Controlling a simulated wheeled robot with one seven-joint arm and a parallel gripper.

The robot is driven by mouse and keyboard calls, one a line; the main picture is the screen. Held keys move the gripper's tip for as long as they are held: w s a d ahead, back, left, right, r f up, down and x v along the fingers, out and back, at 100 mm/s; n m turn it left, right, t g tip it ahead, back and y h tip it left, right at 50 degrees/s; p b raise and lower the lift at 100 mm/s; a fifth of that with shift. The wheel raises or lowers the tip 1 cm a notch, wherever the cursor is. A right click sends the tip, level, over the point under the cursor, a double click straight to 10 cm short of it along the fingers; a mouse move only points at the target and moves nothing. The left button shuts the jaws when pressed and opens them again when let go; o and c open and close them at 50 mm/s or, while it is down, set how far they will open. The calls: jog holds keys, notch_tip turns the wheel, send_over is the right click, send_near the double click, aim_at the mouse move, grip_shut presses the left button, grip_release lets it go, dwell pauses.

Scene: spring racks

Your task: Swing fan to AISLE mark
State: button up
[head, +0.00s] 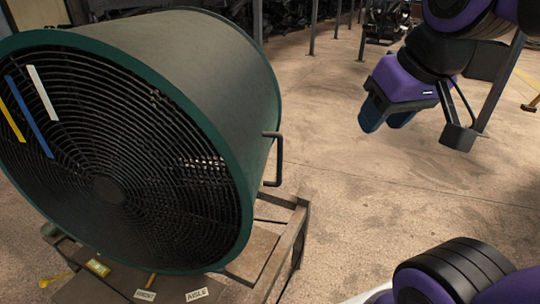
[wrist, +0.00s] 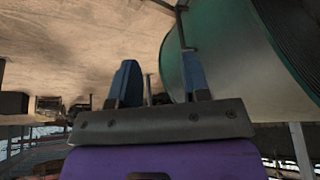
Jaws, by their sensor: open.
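The fan (head: 190,60) is a large grey drum with a green rim and a dark grille, filling the left of the head view; part of its drum (wrist: 235,50) shows at the upper right of the wrist view. A dark bar handle (head: 278,160) sticks out of its right side and also shows in the wrist view (wrist: 181,28). The AISLE mark (head: 197,294) is a white label on the stand below, right of a FRONT label (head: 145,295). A short yellow strip (head: 151,281) is just above FRONT. My gripper (head: 386,124) is open and empty, apart from the handle, to its right.
The fan rests on a worn metal stand (head: 290,235). A yellow object (head: 50,281) is at the lower left. Bare concrete floor (head: 340,190) lies between the handle and my gripper. Metal posts and racks (head: 385,20) stand at the back.

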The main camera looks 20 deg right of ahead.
jog(key=w+a+f+m+g+y, duration=0.2)
jog(key=w+f+m+g+y, duration=0.5)
jog(key=w+f+m+y, duration=0.5)
jog(key=w+d+f+m+t+y, duration=0.3)
jog(key=w+d+f+m+t, duration=0.15)
jog(key=w+f, duration=0.25)
jog(key=w+d+f+m+t+y, duration=0.25)
jog(key=w+f+m, duration=0.25)
jog(key=w+f, duration=0.25)
send_over(279, 180)
jog(key=shift+w+d+t+h, duration=0.15)
jog(key=shift+w+t+h, duration=0.15)
jog(key=shift+w, duration=0.15)
jog(key=shift+c, duration=0.4)
grip_shut()
